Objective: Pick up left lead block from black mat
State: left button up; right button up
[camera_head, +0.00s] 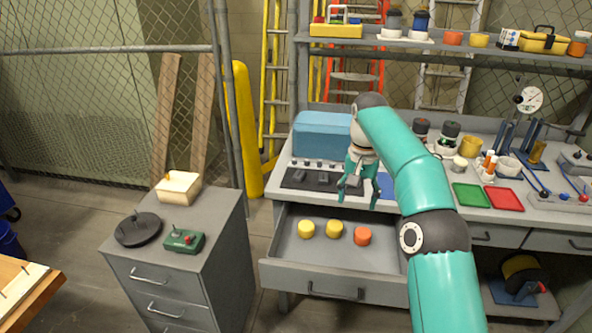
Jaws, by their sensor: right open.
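The black mat (313,186) lies on the workbench in front of a blue box. Small dark grey blocks sit on it: the left lead block (299,174) at its left end and another block (323,177) to the right of that. My right gripper (358,196) is teal, points down and is open. It is at the mat's right end, to the right of the left block and apart from it. The gripper hides the mat's right end, and I cannot tell what is between its fingers. My left gripper is not in view.
An open drawer (285,262) below holds yellow and orange cylinders. The blue box (321,135) stands behind the mat. Green (471,196) and red (504,198) trays lie to the right. A grey cabinet (182,262) stands to the left, across a floor gap.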

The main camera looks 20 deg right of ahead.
aim_at(298, 175)
jog(key=i, duration=1.25)
